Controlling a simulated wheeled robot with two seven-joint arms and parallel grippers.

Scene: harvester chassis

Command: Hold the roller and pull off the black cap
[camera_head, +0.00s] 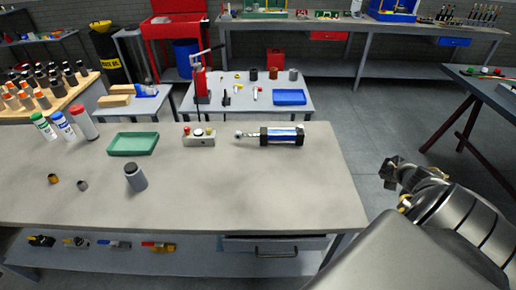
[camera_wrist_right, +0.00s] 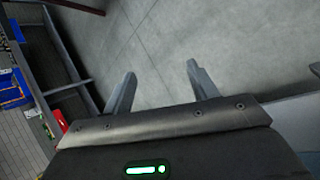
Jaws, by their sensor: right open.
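A short grey cylinder (camera_head: 136,178) with a darker top stands upright near the front of the grey workbench (camera_head: 250,190). It looks like the roller with its cap, but it is too small to be sure. My right gripper (camera_head: 391,172) is off the right end of the bench, well apart from the cylinder. In the right wrist view the right gripper (camera_wrist_right: 160,78) is open, with nothing between its fingers and grey floor beyond. My left gripper is not in view.
A green tray (camera_head: 134,143), a small box with buttons (camera_head: 199,138) and a blue-and-black cylinder with a rod (camera_head: 283,135) are along the bench's back. Two small rings (camera_head: 53,179) (camera_head: 83,185) lie at the left. The bench's front right is clear.

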